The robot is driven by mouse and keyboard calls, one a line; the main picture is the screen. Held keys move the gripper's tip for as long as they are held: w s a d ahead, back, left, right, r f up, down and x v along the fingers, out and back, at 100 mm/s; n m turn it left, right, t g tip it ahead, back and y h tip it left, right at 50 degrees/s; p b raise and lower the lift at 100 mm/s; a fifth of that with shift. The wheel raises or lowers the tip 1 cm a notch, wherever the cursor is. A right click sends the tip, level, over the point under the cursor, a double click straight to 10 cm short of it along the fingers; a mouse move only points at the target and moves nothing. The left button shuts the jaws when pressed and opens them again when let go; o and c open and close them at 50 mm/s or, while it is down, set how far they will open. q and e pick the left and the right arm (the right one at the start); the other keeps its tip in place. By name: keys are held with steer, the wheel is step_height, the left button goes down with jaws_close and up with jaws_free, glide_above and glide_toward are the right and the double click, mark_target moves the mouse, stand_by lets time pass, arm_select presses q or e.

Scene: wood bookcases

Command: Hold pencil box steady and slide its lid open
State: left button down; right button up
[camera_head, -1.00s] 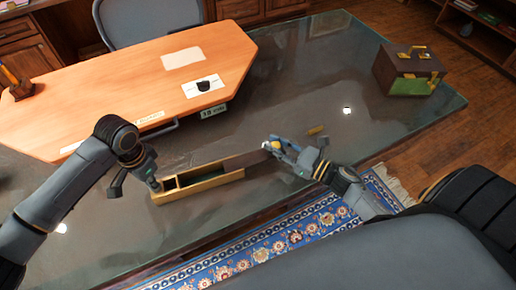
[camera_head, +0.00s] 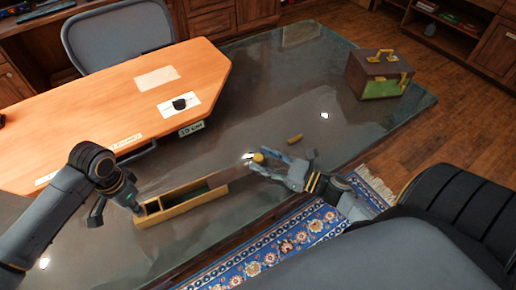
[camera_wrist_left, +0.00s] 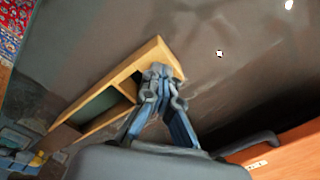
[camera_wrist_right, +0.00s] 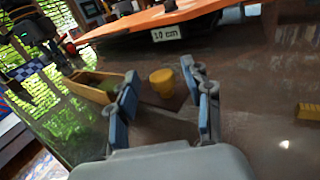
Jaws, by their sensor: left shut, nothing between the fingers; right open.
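The long wooden pencil box (camera_head: 182,208) lies on the glass table, its open top showing a small left compartment and a longer one. Its dark lid (camera_head: 228,171) is slid out to the right, with a round yellow knob (camera_head: 258,157) near its far end. My left gripper (camera_head: 138,208) is shut and empty at the box's left end. In the left wrist view its fingertips (camera_wrist_left: 160,75) are at the end wall (camera_wrist_left: 158,50); contact is unclear. My right gripper (camera_head: 257,164) is open. In the right wrist view its fingers (camera_wrist_right: 165,97) stand apart, with the knob (camera_wrist_right: 161,83) between and beyond them.
A small yellow block (camera_head: 295,138) lies beyond my right gripper. An orange desk board (camera_head: 120,115) with papers lies behind the box. A brown and green case (camera_head: 379,75) stands at the table's far right corner. The glass between is clear.

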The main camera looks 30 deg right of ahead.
arm_select(q)
steer(key=shift+s+f, duration=0.25)
steer(key=shift+f, duration=0.05)
arm_select(e)
steer(key=v, duration=0.9)
steer(key=shift+s+d+f, duration=0.1)
steer(key=shift+s+d, duration=0.1)
steer(key=shift+s, duration=0.2)
arm_select(q)
steer(key=r+p, duration=0.2)
steer(key=shift+w+r+p, duration=0.1)
steer(key=shift+w+p, duration=0.1)
steer(key=shift+p, duration=0.15)
arm_select(e)
step_height(320, 180, up, 3)
steer(key=shift+w+f, duration=0.15)
steer(key=shift+f, duration=0.05)
arm_select(q)
step_height(320, 180, up, 4)
steer(key=p, duration=0.5)
steer(key=shift+r, duration=0.2)
steer(key=shift+f, duration=0.1)
arm_select(e)
step_height(320, 180, up, 5)
steer(key=shift+r, duration=0.1)
arm_select(q)
steer(key=shift+w, duration=0.1)
